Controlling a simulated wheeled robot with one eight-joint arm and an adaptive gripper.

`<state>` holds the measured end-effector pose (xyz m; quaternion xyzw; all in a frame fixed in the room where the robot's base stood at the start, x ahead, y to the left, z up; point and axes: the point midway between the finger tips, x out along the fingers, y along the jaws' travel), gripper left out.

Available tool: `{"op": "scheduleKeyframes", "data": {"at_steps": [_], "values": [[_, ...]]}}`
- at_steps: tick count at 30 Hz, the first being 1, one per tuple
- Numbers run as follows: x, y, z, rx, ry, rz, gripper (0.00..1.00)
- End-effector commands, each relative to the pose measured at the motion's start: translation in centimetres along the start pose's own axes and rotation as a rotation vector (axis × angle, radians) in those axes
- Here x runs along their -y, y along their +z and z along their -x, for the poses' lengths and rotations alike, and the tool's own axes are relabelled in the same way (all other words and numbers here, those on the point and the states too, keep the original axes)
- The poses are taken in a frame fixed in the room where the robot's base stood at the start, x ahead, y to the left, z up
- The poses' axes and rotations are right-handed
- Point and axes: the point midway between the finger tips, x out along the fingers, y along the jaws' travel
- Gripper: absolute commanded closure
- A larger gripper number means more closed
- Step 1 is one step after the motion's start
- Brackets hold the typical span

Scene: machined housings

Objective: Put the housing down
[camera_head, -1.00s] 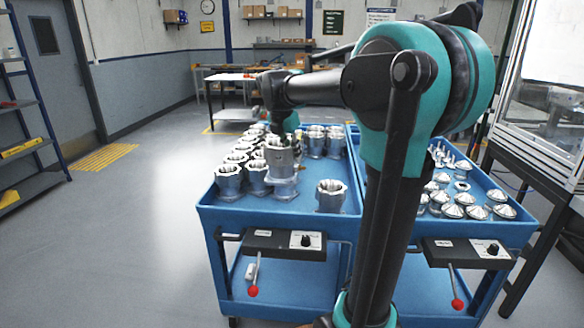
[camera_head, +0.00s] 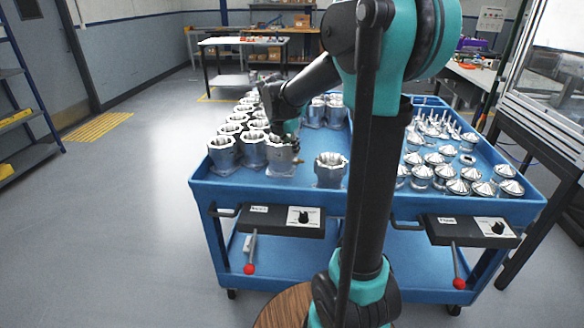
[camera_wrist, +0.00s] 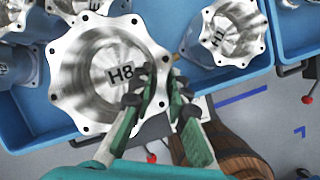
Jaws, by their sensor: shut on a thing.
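My gripper (camera_wrist: 154,88) is shut on the rim of a silver, scalloped housing marked H8 (camera_wrist: 75,75), with one finger inside its mouth and one outside. In the head view this housing (camera_head: 281,158) is upright at the front of the left blue cart (camera_head: 205,188), and my gripper (camera_head: 291,142) is at its right side. Its base appears at tray level, but I cannot tell whether it bears on the tray. A housing marked H1 (camera_wrist: 230,30) stands apart on the right in the wrist view; the head view also shows a housing (camera_head: 330,169) there.
Several housings (camera_head: 223,153) stand close on the left and behind. Bare blue tray lies between the held housing and H1. A second blue cart (camera_head: 515,205) at right carries several cone-topped parts (camera_head: 459,187). A wooden barrel-like thing (camera_wrist: 232,150) is below the cart edge.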

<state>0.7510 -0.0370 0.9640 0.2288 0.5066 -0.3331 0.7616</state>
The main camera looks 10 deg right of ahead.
Motion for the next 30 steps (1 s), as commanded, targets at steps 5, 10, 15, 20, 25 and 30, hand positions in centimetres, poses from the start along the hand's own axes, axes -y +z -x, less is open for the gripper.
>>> {"op": "scheduleKeyframes", "data": {"at_steps": [5, 10, 15, 20, 25, 30], "values": [[0.0, -1.1, -2.7, 0.001, 0.0, 0.0, 1.0], [0.0, -1.5, -3.7, 0.001, 0.0, 0.0, 1.0], [0.0, -2.0, -5.0, 0.001, 0.0, 0.0, 1.0], [0.0, -2.7, -6.7, 0.001, 0.0, 0.0, 1.0], [0.1, -3.0, -7.3, 0.001, 0.0, 0.0, 1.0], [0.1, -3.0, -7.3, 0.001, 0.0, 0.0, 1.0]]}}
